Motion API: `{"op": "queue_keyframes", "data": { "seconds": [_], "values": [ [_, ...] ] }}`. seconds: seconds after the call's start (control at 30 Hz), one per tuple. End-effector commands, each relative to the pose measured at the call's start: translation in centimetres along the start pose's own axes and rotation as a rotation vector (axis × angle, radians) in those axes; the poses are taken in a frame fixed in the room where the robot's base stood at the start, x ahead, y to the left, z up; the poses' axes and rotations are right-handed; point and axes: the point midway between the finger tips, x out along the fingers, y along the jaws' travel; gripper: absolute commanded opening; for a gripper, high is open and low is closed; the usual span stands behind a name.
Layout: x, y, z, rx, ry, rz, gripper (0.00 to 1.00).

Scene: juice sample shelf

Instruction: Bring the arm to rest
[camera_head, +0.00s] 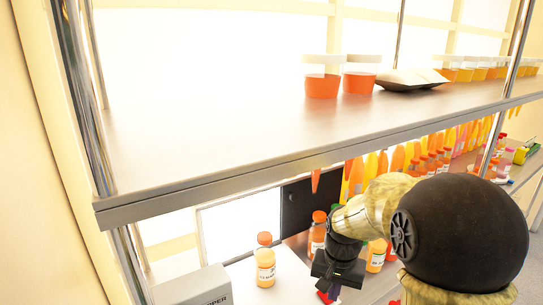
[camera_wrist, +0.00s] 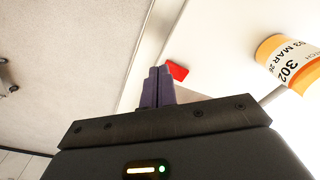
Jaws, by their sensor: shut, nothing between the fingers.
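My gripper (camera_wrist: 158,88) shows in the wrist view with its two purple fingers together and nothing between them. In the head view my gripper (camera_head: 331,290) is low in the picture, below the upper shelf and partly hidden at the bottom edge. My arm comes in from the lower right, beside the lower shelf's bottles. A bottle with an orange cap (camera_head: 265,262) stands left of my gripper, apart from it. A labelled bottle (camera_wrist: 290,62) shows at the right of the wrist view, clear of the fingers.
The metal upper shelf (camera_head: 230,140) spans above my gripper and carries orange-filled cups (camera_head: 322,82) and a pale packet (camera_head: 410,79). Several juice bottles crowd the lower shelf behind my arm. A grey box (camera_head: 193,288) stands at lower left. A red item (camera_wrist: 177,71) lies near the fingers.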

Motion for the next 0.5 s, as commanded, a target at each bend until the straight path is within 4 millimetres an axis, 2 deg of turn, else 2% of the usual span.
{"op": "queue_keyframes", "data": {
  "seconds": [0.03, 0.3, 0.4, 0.5],
  "values": [
    [1.8, 0.6, 1.6, -0.047, 0.018, -0.007, 0.0],
    [6.9, 3.3, 8.8, -0.309, 0.134, -0.032, 0.0],
    [7.7, 3.9, 10.3, -0.366, 0.161, -0.034, 0.0],
    [7.9, 4.1, 10.8, -0.388, 0.17, -0.035, 0.0]
  ]
}}
